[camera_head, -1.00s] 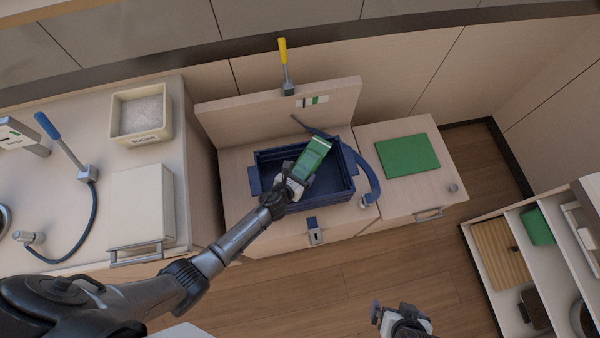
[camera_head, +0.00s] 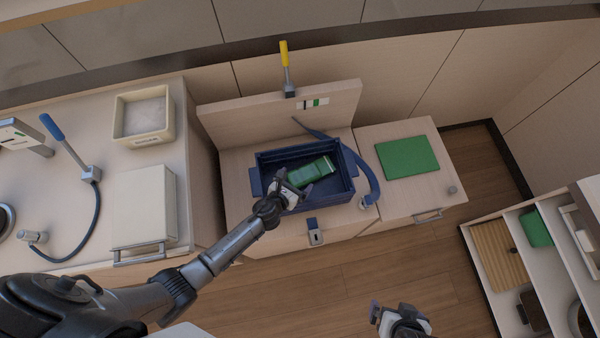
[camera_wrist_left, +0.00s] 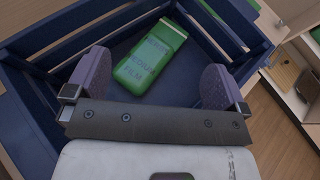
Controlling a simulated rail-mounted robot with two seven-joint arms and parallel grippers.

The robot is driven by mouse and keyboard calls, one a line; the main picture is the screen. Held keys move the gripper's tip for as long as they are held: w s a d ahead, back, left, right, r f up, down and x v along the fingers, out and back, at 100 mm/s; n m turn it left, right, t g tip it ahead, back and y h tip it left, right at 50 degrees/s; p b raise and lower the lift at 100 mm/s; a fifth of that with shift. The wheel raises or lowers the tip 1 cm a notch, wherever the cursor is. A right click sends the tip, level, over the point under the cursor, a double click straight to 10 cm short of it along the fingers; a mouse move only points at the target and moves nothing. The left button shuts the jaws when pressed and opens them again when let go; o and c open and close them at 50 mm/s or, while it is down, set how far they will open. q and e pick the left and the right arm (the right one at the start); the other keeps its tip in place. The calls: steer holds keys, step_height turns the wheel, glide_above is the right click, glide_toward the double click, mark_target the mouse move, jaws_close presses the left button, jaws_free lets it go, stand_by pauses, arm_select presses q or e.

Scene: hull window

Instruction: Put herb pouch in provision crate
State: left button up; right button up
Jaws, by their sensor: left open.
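The herb pouch (camera_head: 312,172) is a green packet with a lighter end. It lies inside the dark blue provision crate (camera_head: 344,189). In the left wrist view the pouch (camera_wrist_left: 148,58) lies on the floor of the crate (camera_wrist_left: 45,41), its printed face up. My left gripper (camera_head: 291,188) is at the crate's front edge in the head view. In the left wrist view its purple fingertips (camera_wrist_left: 157,82) are spread wide with nothing between them, and the pouch lies apart from them. My right gripper (camera_head: 388,312) is low in the head view, away from the crate; its jaw state is unclear.
A blue strap (camera_head: 368,183) curves beside the crate's right side. A green mat (camera_head: 407,156) lies on the right cabinet top. A raised wooden panel (camera_head: 240,119) stands behind the crate. A cream bin (camera_head: 143,116) stands on the left counter. Shelves (camera_head: 507,254) stand at lower right.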

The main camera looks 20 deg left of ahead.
arm_select(q)
steer(key=p+v, duration=0.1)
steer(key=v, duration=0.7)
steer(key=shift+s, duration=0.15)
steer(key=s+a+r+n+g+y, duration=0.2)
steer(key=s+a+r+n, duration=0.15)
steer(key=n, duration=0.65)
steer(key=s+a+r+n+g+y, duration=0.2)
steer(key=a+r+n+y, duration=0.15)
steer(key=n, duration=0.75)
steer(key=s+d+r+n+g+h, duration=0.1)
steer(key=s+r+n+g+h, duration=0.1)
steer(key=s+n, duration=0.4)
steer(key=s+d+r+n+g+h, duration=0.1)
steer(key=s+r+n+g+h, duration=0.1)
steer(key=s+r+n, duration=0.3)
steer(key=s+n+g, duration=0.1)
steer(key=n, duration=0.2)
steer(key=shift+d+n+g, duration=0.3)
steer(key=shift+d, duration=0.05)
steer(key=shift+r, duration=0.1)
step_height(320, 180, up, 24)
steer(key=p, duration=2.3)
steer(key=shift+p, duration=0.4)
